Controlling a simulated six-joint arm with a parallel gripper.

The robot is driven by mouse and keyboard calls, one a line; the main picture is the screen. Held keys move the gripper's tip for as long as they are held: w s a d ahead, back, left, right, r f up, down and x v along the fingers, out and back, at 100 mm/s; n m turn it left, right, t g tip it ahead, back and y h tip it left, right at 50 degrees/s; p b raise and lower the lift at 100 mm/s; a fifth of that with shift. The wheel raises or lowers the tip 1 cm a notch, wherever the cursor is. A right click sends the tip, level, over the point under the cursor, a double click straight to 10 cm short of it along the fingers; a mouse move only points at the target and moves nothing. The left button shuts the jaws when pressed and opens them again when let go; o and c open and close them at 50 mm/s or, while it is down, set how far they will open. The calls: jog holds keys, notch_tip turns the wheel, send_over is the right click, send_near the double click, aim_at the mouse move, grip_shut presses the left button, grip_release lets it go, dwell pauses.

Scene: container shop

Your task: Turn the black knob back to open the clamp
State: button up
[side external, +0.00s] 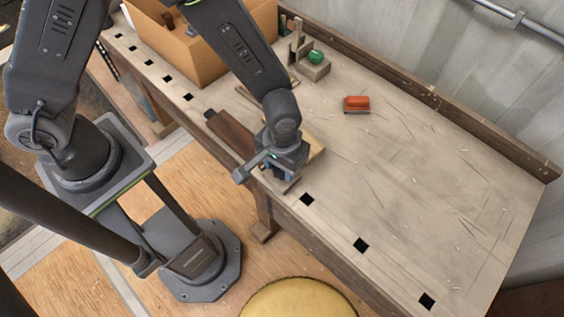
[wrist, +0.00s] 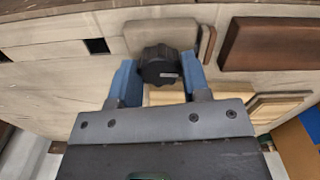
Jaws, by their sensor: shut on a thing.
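The black knob (wrist: 160,65) shows in the wrist view between the two blue fingers of my gripper (wrist: 158,78). The fingers are shut on it from the left and right. A tan block-like part (wrist: 160,33) is visible just behind the knob. In the side external view my gripper (side external: 284,176) is at the front edge of the workbench, and the knob is hidden there by my wrist. The clamp's jaws cannot be made out in either view.
A dark brown wooden board (side external: 232,136) lies on the workbench (side external: 430,200) beside my gripper; it also shows in the wrist view (wrist: 270,45). A cardboard box (side external: 190,50), a green-topped item (side external: 315,58) and an orange-red block (side external: 356,104) stand farther back. The bench's right side is clear.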

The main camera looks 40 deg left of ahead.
jog(key=shift+n, duration=0.3)
jog(key=o, duration=0.9)
jog(key=shift+o, duration=0.2)
notch_tip(320, 180, up, 14)
jog(key=shift+f, duration=0.1)
